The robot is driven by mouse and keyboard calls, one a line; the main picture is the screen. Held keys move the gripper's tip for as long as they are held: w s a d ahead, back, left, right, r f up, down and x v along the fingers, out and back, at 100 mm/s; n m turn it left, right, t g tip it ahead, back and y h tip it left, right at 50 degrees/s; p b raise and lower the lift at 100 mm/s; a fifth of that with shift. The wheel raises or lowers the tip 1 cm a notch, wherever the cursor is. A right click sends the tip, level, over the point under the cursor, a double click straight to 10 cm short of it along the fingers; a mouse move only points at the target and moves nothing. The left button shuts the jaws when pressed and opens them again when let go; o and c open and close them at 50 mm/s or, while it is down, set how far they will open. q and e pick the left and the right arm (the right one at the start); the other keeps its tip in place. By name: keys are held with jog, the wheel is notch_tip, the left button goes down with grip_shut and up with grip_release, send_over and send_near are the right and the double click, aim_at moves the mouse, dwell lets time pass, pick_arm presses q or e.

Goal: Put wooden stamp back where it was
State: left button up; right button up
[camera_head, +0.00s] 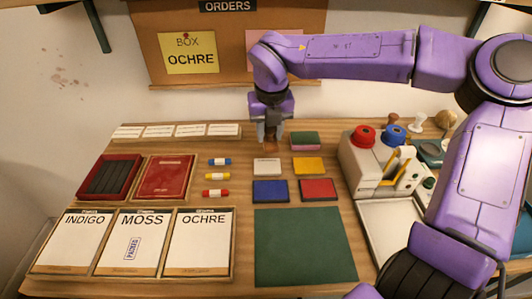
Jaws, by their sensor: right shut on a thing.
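My right gripper (270,125) points down over the back middle of the table, its purple arm reaching in from the right. It is shut on the wooden stamp (270,145), a small brown piece showing just under the fingers. Most of the stamp is hidden by the gripper. I cannot tell whether its foot touches the table. It is behind the pale pad (267,167) and left of the green-and-pink block (305,139). My left gripper is not in view.
Yellow (309,166), blue (270,191) and red (318,188) pads lie in front. The MOSS card (133,258) bears a blue stamp mark, between the INDIGO and OCHRE cards. A green mat (304,247) lies clear at front. A machine with red and blue knobs (372,167) stands right.

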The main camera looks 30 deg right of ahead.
jog(key=shift+d+m, duration=0.25)
jog(key=shift+m, duration=0.25)
jog(key=w+d+f+p, duration=0.1)
jog(key=w+d+f, duration=0.1)
jog(key=w+f, duration=0.1)
jog(key=w+d+f+p, duration=0.1)
jog(key=w+d+f, duration=0.1)
jog(key=w+f, duration=0.1)
jog(key=w+d+f+p, duration=0.1)
jog(key=w+d+f, duration=0.1)
jog(key=w, duration=0.3)
jog(key=shift+w+d+f+p, duration=0.2)
jog(key=shift+w+f+p, duration=0.15)
jog(key=shift+f, duration=0.3)
jog(key=f+p, duration=0.1)
jog(key=f, duration=0.2)
jog(key=shift+w+d+f, duration=0.1)
jog(key=shift+w+f, duration=0.1)
jog(key=shift+f, duration=0.35)
jog(key=o, duration=0.8)
jog(key=shift+o, duration=0.2)
jog(key=shift+r, duration=0.25)
notch_tip(320, 180, up, 12)
jog(key=s+b, duration=0.1)
jog(key=shift+s+a, duration=0.25)
jog(key=shift+a, duration=0.15)
